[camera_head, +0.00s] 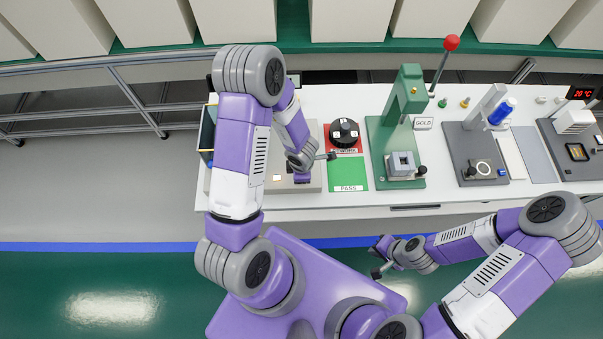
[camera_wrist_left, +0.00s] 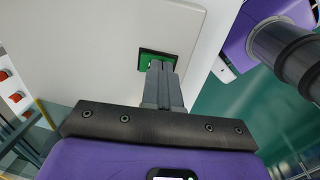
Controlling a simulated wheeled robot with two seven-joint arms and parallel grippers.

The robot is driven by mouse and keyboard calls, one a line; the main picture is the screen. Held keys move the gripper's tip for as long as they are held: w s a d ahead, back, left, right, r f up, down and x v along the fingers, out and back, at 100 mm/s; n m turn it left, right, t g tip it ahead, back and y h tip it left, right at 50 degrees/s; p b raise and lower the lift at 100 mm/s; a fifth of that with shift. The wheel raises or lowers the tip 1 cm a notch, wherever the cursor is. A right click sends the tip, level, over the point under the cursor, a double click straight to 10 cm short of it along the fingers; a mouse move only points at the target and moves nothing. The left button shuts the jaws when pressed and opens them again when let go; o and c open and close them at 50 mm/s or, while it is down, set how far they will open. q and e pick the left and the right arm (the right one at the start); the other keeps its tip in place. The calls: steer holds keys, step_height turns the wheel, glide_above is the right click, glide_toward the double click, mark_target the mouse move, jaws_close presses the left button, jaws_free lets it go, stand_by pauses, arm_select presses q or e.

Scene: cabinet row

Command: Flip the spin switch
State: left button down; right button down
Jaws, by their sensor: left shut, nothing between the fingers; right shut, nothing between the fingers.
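In the left wrist view, a green switch in a black frame (camera_wrist_left: 146,60) sits in a pale panel (camera_wrist_left: 115,30). My left gripper (camera_wrist_left: 161,66) is shut and empty, its fingertips directly over the switch and hiding part of it. I cannot tell whether they touch it. In the head view, my left gripper (camera_head: 302,178) points down at the grey box (camera_head: 308,187) at the table's left, and the green switch is hidden there. My right gripper (camera_head: 376,273) is shut and empty in front of the table, away from it.
A green PASS pad (camera_head: 347,174) and a black round knob piece (camera_head: 344,132) on a red pad lie right of the box. A green press (camera_head: 405,95) with a red-tipped lever (camera_head: 451,43) stands beyond. A bin (camera_head: 207,135) is at the table's left edge.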

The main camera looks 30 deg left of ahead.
arm_select(q)
step_height(320, 180, up, 13)
steer(key=s+p, duration=0.1)
steer(key=p, duration=0.8)
steer(key=shift+s+d+r, duration=0.2)
steer(key=shift+s+d, duration=0.05)
steer(key=shift+d, duration=0.15)
steer(key=shift+w+a+r+p, duration=0.1)
steer(key=shift+w+a+p, duration=0.2)
steer(key=shift+w+p, duration=0.45)
steer(key=f+b, duration=0.3)
steer(key=f, duration=0.1)
steer(key=w+f+b, duration=0.1)
steer(key=f+b, duration=0.2)
steer(key=f, duration=0.2)
steer(key=f+b, duration=0.2)
steer(key=f, duration=0.2)
steer(key=shift+w+a+f+b, duration=0.15)
steer(key=shift+a+f+b, duration=0.05)
steer(key=shift+a+b, duration=0.2)
steer(key=shift+f, duration=0.25)
